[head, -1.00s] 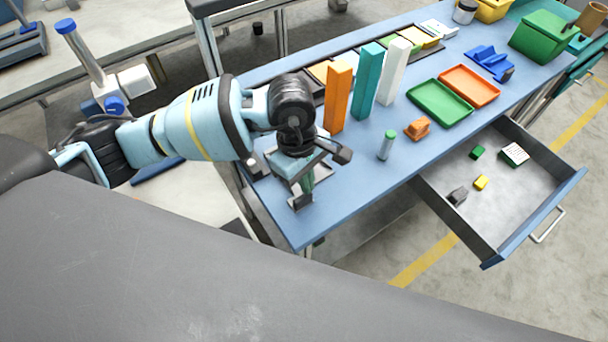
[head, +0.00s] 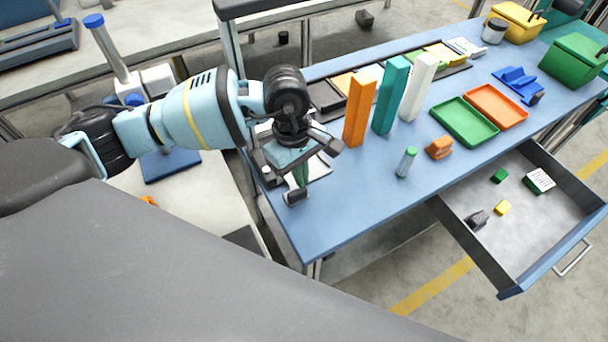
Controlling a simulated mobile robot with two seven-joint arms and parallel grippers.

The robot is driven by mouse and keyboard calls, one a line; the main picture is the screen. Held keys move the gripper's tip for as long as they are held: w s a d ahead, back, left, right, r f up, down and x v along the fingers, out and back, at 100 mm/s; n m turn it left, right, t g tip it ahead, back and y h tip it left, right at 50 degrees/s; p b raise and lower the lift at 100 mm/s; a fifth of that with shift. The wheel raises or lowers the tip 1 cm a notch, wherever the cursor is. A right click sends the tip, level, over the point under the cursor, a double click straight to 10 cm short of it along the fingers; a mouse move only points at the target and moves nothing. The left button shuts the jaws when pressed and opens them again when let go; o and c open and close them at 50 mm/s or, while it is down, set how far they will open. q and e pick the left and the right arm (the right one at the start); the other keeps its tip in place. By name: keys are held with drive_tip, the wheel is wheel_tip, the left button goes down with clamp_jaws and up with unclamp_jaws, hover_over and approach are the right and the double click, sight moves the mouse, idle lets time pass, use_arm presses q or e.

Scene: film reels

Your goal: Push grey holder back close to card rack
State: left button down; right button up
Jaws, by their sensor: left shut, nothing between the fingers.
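The card rack (head: 397,69) is a long, low, dark rack with yellow, green and other coloured pieces, along the back edge of the blue table. A light grey, dark-edged flat piece (head: 321,168) lies at the table's left end, mostly hidden behind my left gripper. It may be the grey holder; I cannot tell for sure. It is apart from the visible part of the rack. My left gripper (head: 297,193) points down over this left end, shut and empty. Whether it touches the grey piece is unclear. My right gripper is not in view.
Orange (head: 359,108), teal (head: 390,95) and white (head: 418,88) upright blocks stand before the rack. A green-capped bottle (head: 405,163) and an orange piece (head: 439,148) are nearer the front. An open drawer (head: 522,222) juts out at the right. The front left tabletop is clear.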

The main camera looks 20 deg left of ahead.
use_arm(q)
drive_tip(key=shift+a+r+p, duration=0.25)
drive_tip(key=shift+r+p, duration=0.1)
drive_tip(key=shift+r, duration=0.05)
wheel_tip(320, 180, up, 8)
drive_tip(key=a, duration=0.1)
drive_tip(key=shift+w+a+f, duration=0.15)
drive_tip(key=shift+w+f, duration=0.05)
drive_tip(key=shift+w, duration=0.15)
